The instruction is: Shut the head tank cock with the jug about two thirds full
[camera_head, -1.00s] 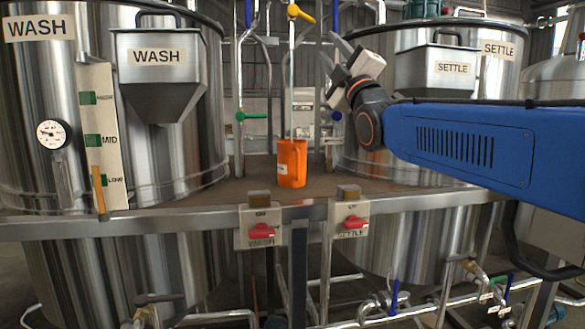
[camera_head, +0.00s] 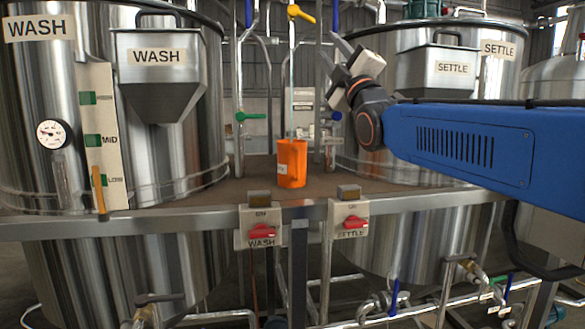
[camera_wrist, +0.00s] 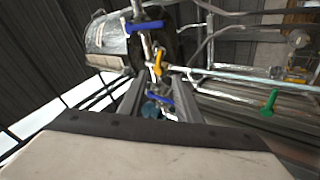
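An orange jug (camera_head: 292,165) stands upright on the brown deck between the two tanks. A pale label is on its side; its fill level cannot be made out. Above it, a cock with a yellow lever (camera_head: 300,13) sits on a thin upright pipe; the lever slants down to the right. A yellow lever also shows in the wrist view (camera_wrist: 159,60), beyond my fingers. My gripper (camera_head: 331,56) is raised to the right of the pipe and below the yellow lever, apart from both. In the wrist view its two fingers (camera_wrist: 158,101) stand apart with nothing gripped between them.
The WASH tank (camera_head: 190,120) is at left, the SETTLE tank (camera_head: 375,165) at right behind my arm. A green lever (camera_head: 251,116) and blue levers (camera_head: 336,116) are on nearby pipes. Red WASH (camera_head: 262,230) and SETTLE (camera_head: 354,222) switches sit on the front rail.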

